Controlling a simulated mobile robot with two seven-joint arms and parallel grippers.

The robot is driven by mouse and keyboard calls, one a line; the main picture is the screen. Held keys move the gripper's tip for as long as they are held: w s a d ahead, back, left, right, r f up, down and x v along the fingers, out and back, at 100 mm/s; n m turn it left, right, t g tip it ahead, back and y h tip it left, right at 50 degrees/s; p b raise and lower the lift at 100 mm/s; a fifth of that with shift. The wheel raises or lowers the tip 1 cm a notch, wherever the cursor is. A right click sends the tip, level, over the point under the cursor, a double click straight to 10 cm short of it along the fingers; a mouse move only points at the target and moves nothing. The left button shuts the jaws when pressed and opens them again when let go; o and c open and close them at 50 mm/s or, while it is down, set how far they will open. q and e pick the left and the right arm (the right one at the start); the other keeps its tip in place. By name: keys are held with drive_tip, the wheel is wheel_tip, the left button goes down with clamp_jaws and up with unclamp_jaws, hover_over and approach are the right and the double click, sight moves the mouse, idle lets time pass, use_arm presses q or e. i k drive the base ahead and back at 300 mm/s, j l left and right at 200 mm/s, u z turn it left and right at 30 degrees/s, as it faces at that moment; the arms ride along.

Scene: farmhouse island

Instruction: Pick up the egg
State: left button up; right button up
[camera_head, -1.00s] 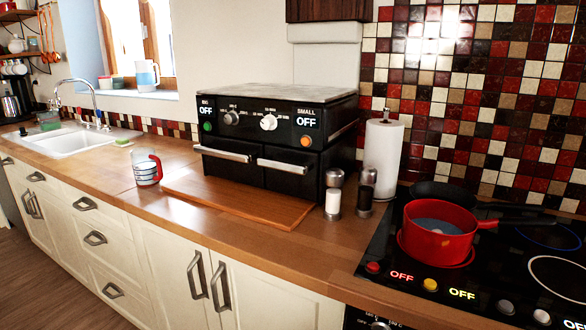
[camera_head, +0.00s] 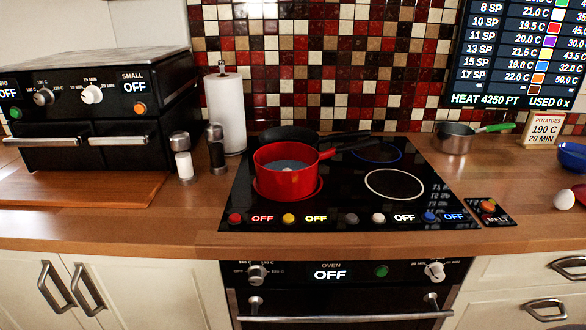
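A white egg (camera_head: 564,199) lies on the wooden counter at the far right of the head view, right of the stove. It sits beside a red object that the picture's right edge cuts off. I cannot tell whether they touch. Neither of my grippers is in view.
A red pot (camera_head: 286,180) stands on the black stove (camera_head: 345,205), with a dark pan (camera_head: 290,137) behind it. Right of the stove are a small pot with a green handle (camera_head: 454,138), a potatoes sign (camera_head: 543,131) and a blue bowl (camera_head: 573,156). Shakers (camera_head: 182,160) and a paper roll (camera_head: 225,115) stand left.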

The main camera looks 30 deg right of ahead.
sight(565, 199)
drive_tip(key=z, duration=2.45)
drive_tip(key=j+u, duration=0.15)
drive_tip(key=u, duration=1.35)
drive_tip(key=k+j+z, duration=0.1)
drive_tip(key=z, duration=1.4)
drive_tip(key=k+l, duration=0.05)
